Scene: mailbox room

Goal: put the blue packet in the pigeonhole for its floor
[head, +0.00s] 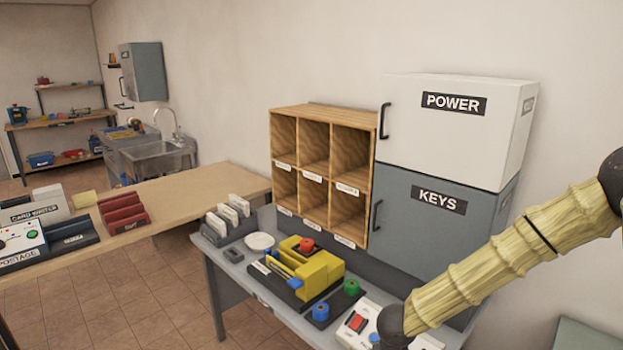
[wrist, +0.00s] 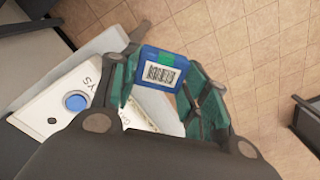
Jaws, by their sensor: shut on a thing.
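The blue packet (wrist: 161,70) shows in the wrist view with a white barcode label and a green patch on its face. My gripper (wrist: 160,78) is shut on it, with a green-padded finger on either side. In the head view the gripper itself is out of the picture and only part of my arm shows at the right. The openings I can see into look empty. Small white labels sit under them, too small to read.
A white POWER cabinet (head: 453,133) and a grey KEYS cabinet (head: 432,232) stand right of the pigeonholes. The grey desk (head: 232,282) below holds a yellow device (head: 313,270), a card rack (head: 228,222) and a white button box (head: 362,322). Tiled floor (wrist: 225,28) lies below the packet.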

